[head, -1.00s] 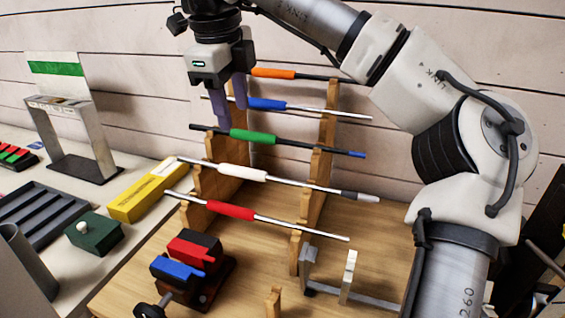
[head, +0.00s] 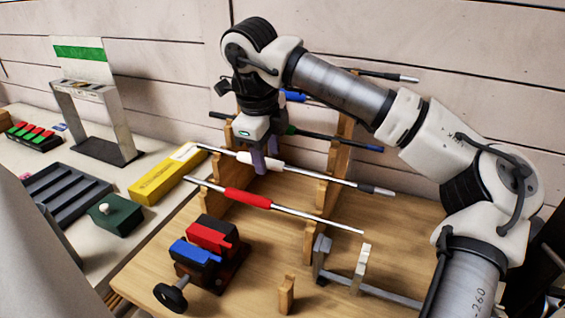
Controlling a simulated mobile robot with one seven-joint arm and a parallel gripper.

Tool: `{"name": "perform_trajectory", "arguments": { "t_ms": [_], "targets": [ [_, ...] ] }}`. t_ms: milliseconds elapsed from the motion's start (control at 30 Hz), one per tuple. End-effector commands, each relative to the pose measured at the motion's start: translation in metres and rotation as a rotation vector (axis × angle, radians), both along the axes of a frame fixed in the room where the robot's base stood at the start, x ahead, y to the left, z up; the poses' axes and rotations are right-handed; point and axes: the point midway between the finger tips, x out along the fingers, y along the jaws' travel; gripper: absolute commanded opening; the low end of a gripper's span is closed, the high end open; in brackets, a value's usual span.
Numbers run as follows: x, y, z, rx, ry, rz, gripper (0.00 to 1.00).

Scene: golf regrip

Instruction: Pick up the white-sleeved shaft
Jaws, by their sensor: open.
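I cannot tell whether the fingers touch the shaft.
The red-sleeved shaft (head: 248,198) lies just in front on the rack (head: 321,209). A red and blue vise (head: 207,240) stands in front. A yellow box (head: 165,176) is at left.

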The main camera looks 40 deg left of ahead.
Motion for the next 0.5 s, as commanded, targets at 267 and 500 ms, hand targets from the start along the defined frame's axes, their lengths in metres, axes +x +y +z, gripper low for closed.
{"name": "perform_trajectory", "arguments": {
  "t_ms": [267,500],
  "targets": [
    [0.0014,0.0004,-0.0096,0.000,0.000,0.000,0.45],
    [0.0013,0.0005,-0.0093,0.000,0.000,0.000,0.22]
  ]
}}
